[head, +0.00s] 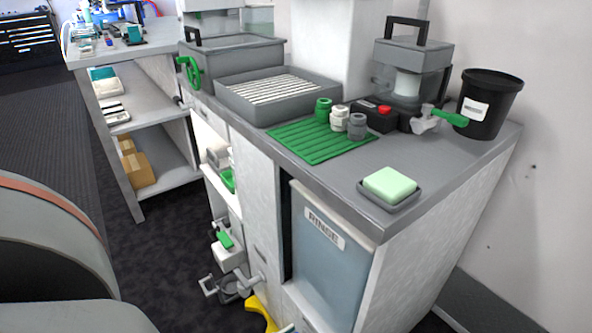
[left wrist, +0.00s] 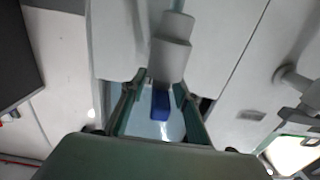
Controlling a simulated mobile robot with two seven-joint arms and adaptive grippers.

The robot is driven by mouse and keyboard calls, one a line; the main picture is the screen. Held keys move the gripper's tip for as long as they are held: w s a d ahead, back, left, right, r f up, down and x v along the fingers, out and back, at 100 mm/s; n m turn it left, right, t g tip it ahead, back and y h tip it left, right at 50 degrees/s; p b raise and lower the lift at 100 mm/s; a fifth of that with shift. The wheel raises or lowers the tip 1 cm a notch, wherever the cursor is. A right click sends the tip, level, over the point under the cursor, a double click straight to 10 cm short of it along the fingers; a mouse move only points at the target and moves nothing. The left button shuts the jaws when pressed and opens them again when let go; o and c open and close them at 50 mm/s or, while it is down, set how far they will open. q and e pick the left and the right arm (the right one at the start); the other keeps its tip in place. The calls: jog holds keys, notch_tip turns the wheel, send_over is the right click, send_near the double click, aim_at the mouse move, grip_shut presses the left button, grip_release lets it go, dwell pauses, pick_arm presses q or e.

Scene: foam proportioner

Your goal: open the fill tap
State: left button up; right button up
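In the left wrist view, a grey spout-like fitting (left wrist: 171,55) ends in a blue tip or lever (left wrist: 160,104); I cannot tell if it is the fill tap. My left gripper (left wrist: 160,92) is open, with its green-edged fingers on either side of the blue part; contact cannot be told. In the head view, a tap with a green lever (head: 447,118) is on the worktop beside a black bucket. Another green-levered fitting (head: 223,240) shows low at the cabinet front. The left gripper cannot be made out in the head view. My right gripper is in neither view.
The grey worktop (head: 440,160) holds a green ribbed mat (head: 300,146), small jars, a soap dish (head: 389,198) and the black bucket (head: 488,105). A blue-grey RINSE panel (head: 325,255) is in the cabinet front. A yellow object (head: 259,313) is low in front.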

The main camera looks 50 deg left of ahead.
pick_arm(q)
jog(key=s, duration=1)
jog(key=shift+s+a, duration=0.15)
jog(key=shift+a, duration=0.2)
